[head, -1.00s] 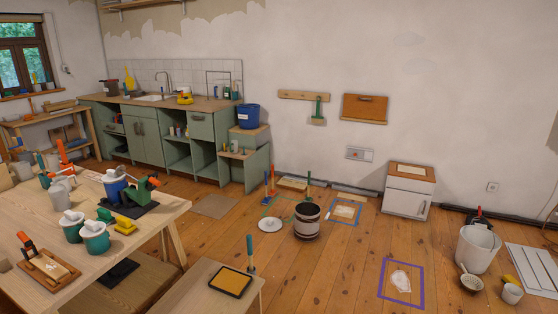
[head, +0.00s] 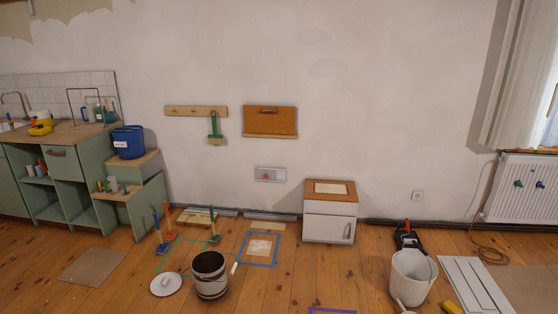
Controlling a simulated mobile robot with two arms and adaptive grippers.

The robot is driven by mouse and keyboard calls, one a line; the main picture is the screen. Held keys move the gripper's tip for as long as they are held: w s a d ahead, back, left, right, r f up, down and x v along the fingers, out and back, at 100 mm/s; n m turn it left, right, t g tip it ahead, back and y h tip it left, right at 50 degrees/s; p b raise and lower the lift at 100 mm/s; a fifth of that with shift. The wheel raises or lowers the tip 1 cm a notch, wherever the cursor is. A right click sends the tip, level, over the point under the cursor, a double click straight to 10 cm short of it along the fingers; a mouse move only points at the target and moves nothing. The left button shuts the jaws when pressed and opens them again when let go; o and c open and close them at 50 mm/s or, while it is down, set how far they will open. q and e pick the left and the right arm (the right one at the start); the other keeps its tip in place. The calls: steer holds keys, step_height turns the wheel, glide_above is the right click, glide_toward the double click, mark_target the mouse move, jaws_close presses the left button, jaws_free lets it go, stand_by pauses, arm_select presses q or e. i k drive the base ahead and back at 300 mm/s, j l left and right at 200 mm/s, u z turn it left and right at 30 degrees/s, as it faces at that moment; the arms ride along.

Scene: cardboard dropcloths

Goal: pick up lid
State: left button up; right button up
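A round white lid (head: 166,284) with a small knob lies flat on the wooden floor, lower left of centre. A green taped outline (head: 184,254) on the floor runs behind the lid. Neither of my grippers shows in the head view, so I cannot see their state.
A green cabinet (head: 62,165) with a blue bucket (head: 129,142) stands at the left. A small white cabinet (head: 329,217) stands against the wall. A white bucket (head: 412,276) and white boards (head: 474,284) are at the right. Brushes (head: 160,238) stand behind the lid. Floor between is clear.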

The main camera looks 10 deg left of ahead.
mark_target(166, 284)
steer(key=i+u, duration=0.15)
steer(key=i, duration=0.35)
steer(key=i+u, duration=0.2)
steer(key=i, duration=0.25)
steer(key=i+l+u, duration=0.15)
steer(key=i, duration=0.35)
steer(key=i+l+u, duration=0.2)
steer(key=i, duration=0.25)
steer(key=i+j+u, duration=0.15)
steer(key=i+u, duration=0.6)
steer(key=u, duration=0.15)
steer(key=i+u, duration=0.45)
steer(key=k+l, duration=0.05)
